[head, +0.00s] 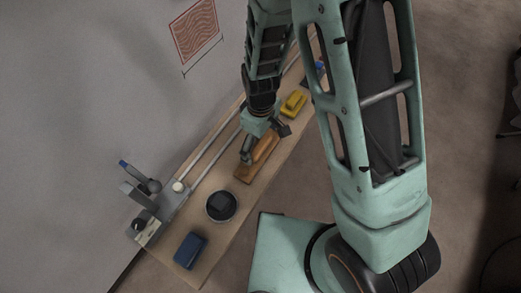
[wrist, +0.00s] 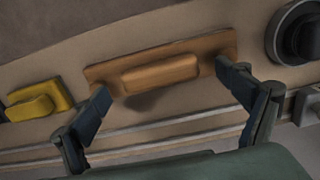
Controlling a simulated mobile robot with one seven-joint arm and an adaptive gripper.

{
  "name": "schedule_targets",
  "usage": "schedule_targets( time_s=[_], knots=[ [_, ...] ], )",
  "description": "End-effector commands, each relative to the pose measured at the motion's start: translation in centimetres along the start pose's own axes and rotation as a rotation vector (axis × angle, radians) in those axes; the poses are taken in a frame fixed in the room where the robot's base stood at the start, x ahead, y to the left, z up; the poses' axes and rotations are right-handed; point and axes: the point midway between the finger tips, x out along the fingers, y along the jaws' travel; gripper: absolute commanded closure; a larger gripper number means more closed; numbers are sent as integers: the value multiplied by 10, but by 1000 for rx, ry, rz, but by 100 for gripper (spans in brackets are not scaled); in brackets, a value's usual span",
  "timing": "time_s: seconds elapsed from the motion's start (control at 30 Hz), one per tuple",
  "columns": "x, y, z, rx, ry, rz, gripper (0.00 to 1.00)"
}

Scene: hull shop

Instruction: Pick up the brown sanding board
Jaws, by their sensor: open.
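The brown sanding board (head: 245,174) lies on the narrow wooden bench, lengthwise along it. In the wrist view the board (wrist: 217,47) shows a raised lighter-brown handle (wrist: 160,73) along its middle. My gripper (head: 265,143) is over the board in the head view and hides part of its far end. In the wrist view my gripper (wrist: 168,88) is open and empty. Its two fingers are spread, one toward each end of the handle. I cannot tell whether the fingertips touch the board.
A yellow block-like tool (head: 293,103) is on the bench beyond the board. A round dark container (head: 221,206) and a blue box-like item (head: 190,250) are nearer. Metal rails (head: 214,150) run along the wall side. A grey fixture (head: 172,205) stands at the bench's left.

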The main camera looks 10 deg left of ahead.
Motion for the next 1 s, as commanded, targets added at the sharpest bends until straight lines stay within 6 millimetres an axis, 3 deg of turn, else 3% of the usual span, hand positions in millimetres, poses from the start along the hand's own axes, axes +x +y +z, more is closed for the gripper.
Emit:
schedule_targets(
  time_s=[0.1, 0.37, 0.83, 1.0],
  knots=[
    [10, 0, 0, 1, 0, 0, 7],
    [11, 0, 0, 1, 1, 1, 8],
    [10, 0, 0, 1, 1, 1, 60],
    [10, 1, -1, 1, 2, 1, 60]
  ],
)
